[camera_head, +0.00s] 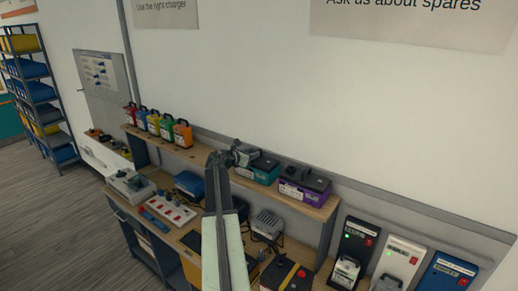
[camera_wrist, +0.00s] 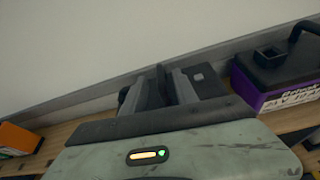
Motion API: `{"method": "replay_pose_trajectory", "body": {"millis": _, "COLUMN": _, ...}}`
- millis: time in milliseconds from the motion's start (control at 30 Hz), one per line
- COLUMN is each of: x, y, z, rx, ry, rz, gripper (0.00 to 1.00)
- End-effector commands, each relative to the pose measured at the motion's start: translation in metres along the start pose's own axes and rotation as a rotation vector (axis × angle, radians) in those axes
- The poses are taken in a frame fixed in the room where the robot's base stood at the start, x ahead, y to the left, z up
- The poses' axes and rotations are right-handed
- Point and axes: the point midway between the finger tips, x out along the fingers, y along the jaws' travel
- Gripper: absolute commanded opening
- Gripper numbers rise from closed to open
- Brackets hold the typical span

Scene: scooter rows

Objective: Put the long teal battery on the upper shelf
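The long teal battery (camera_head: 265,174) has a dark top and sits on the upper shelf, left of a purple battery (camera_head: 305,185). My gripper (camera_head: 243,155) is at its top left end, partly hiding it. In the wrist view my gripper (camera_wrist: 162,88) has its grey fingers either side of a dark upright bar, which looks like the battery's handle. I cannot tell whether the fingers press on it. The battery's teal sides are hidden in the wrist view.
Several small coloured batteries (camera_head: 160,125) stand on the upper shelf (camera_head: 196,151) to the left. The bench below holds a blue case (camera_head: 189,183), a power strip (camera_head: 172,209) and a red-and-black battery (camera_head: 286,275). Chargers (camera_head: 400,260) stand at the right. A wall rises close behind the shelf.

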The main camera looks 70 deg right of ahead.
Motion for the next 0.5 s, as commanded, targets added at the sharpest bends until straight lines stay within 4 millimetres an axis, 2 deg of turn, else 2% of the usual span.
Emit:
{"method": "replay_pose_trajectory", "body": {"millis": 33, "x": -0.015, "y": -0.001, "z": 0.003, "rx": -0.001, "ry": 0.0, "rz": 0.001, "gripper": 0.35}}
{"method": "replay_pose_trajectory", "body": {"millis": 200, "x": -0.039, "y": 0.0, "z": 0.001, "rx": -0.001, "ry": 0.0, "rz": 0.001, "gripper": 0.35}}
{"method": "replay_pose_trajectory", "body": {"millis": 500, "x": -0.044, "y": 0.001, "z": -0.001, "rx": 0.0, "ry": 0.0, "rz": 0.0, "gripper": 0.35}}
